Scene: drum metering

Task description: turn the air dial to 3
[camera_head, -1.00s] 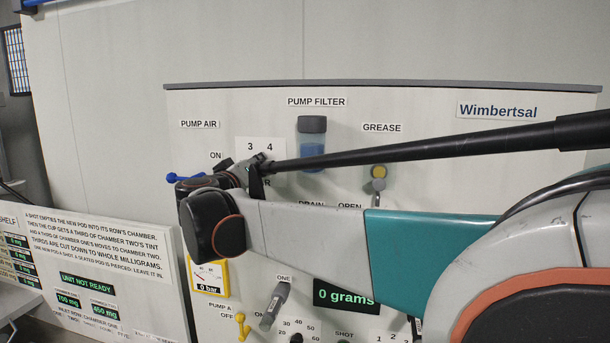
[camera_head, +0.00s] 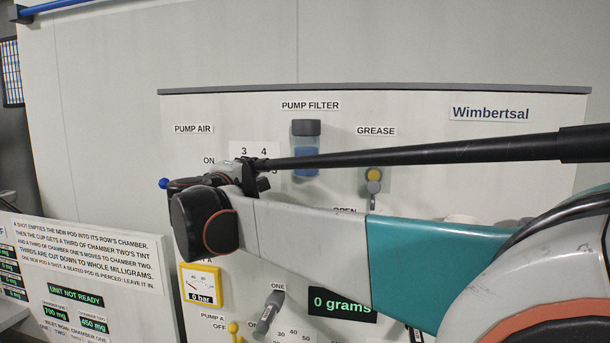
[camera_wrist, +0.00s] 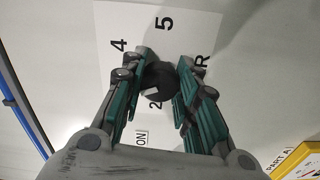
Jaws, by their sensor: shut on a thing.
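The air dial (camera_wrist: 156,79) is a dark round knob on a white number plate (camera_wrist: 180,25). In the wrist view the numbers 4, 5 and 2 show around it. My gripper (camera_wrist: 160,75) has its green-padded fingers on both sides of the knob, shut on it. I cannot make out where the dial points. In the head view the plate (camera_head: 254,150) shows 3 and 4 at its top.
The blue-handled pump air valve (camera_head: 164,183) is just left of my wrist. The yellow-framed gauge (camera_head: 201,287) below reads 0 bar. The pump filter (camera_head: 305,147) and grease fitting (camera_head: 373,180) are on the panel near my arm. A "UNIT NOT READY" display (camera_head: 76,297) is at lower left.

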